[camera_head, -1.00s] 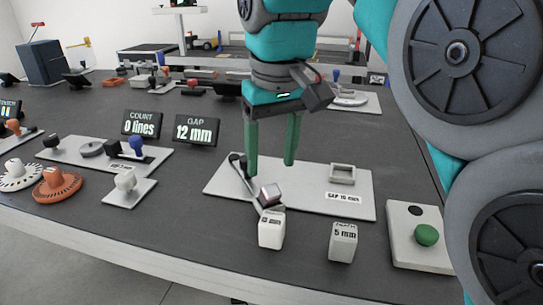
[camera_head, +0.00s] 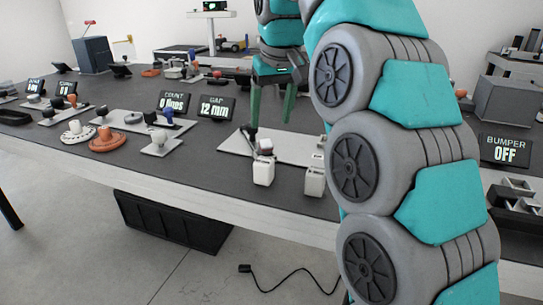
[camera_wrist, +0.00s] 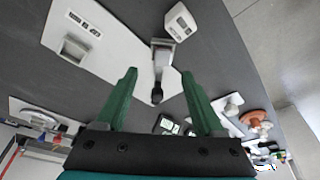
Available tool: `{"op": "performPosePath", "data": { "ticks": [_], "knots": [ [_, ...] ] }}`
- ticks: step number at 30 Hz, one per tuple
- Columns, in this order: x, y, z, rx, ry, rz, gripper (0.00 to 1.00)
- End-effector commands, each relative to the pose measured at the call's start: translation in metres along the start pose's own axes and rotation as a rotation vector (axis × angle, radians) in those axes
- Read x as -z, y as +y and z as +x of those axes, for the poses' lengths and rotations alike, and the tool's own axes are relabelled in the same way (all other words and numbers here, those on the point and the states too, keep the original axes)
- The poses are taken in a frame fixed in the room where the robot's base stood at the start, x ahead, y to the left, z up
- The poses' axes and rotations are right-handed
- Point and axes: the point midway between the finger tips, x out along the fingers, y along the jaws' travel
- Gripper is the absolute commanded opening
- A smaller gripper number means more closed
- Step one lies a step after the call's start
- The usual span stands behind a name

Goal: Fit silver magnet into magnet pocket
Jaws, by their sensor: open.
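In the wrist view a silver piece (camera_wrist: 163,45) lies ahead, close to a white block. My gripper (camera_head: 271,112) is open and empty above the plate. In the wrist view its fingertips (camera_wrist: 159,73) straddle the lever's black knob (camera_wrist: 157,95) in the picture; contact is unclear.
Two white blocks (camera_head: 263,172) (camera_head: 314,181) stand at the plate's front edge. Displays reading COUNT (camera_head: 173,102) and GAP 12 mm (camera_head: 216,108) stand behind left. My arm covers the right.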

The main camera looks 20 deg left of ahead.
Motion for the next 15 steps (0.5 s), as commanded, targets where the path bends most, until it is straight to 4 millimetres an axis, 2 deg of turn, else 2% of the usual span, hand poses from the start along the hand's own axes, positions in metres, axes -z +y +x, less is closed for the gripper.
{"op": "performPosePath", "data": {
  "ticks": [9,15],
  "knots": [
    [-0.001,0.0,0.022,0.0,-0.005,-0.001,0.7],
    [0.0,-0.002,0.03,0.0,-0.004,-0.001,0.7]
  ]
}}
